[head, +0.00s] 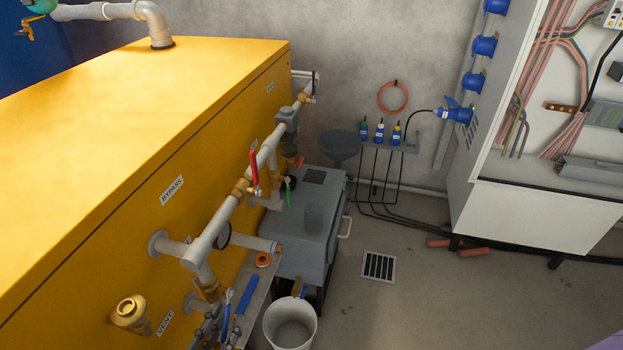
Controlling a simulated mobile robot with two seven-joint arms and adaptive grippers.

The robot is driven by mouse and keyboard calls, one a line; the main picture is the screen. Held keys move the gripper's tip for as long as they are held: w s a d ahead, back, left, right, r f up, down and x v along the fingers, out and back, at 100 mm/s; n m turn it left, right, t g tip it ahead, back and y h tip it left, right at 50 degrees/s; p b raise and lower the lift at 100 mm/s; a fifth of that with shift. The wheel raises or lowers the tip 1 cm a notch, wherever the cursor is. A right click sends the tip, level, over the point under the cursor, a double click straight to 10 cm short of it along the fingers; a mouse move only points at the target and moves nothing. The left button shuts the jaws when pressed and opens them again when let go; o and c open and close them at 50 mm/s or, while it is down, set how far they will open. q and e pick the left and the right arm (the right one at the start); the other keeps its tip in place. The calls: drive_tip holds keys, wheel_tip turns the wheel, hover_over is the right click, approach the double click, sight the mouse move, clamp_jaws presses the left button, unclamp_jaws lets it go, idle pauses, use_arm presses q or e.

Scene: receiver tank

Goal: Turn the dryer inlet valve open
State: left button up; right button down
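A white pipe (226,208) runs along the front of the yellow tank (130,170). A red lever (254,169) stands upright in the picture on a brass valve body, at an angle across the pipe. A smaller green lever (288,187) is just right of it. A blue lever (226,318) sits low, near a brass fitting under the pipe.
A grey dryer-like box (300,225) stands beside the pipework. A white bucket (290,326) is on the floor below. A narrow shelf (256,290) holds an orange roll and a blue item. An open electrical cabinet (530,205) stands right. The floor around the drain grate (379,267) is clear.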

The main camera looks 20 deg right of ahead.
use_arm(q)
drive_tip(key=shift+s+a, duration=0.1)
drive_tip(key=shift+s, duration=0.05)
drive_tip(key=v, duration=1.1)
drive_tip(key=shift+s+a, duration=0.25)
use_arm(e)
drive_tip(key=w, duration=0.2)
drive_tip(key=shift+w+a+r, duration=0.15)
drive_tip(key=shift+w+a, duration=0.1)
drive_tip(key=shift+w, duration=0.05)
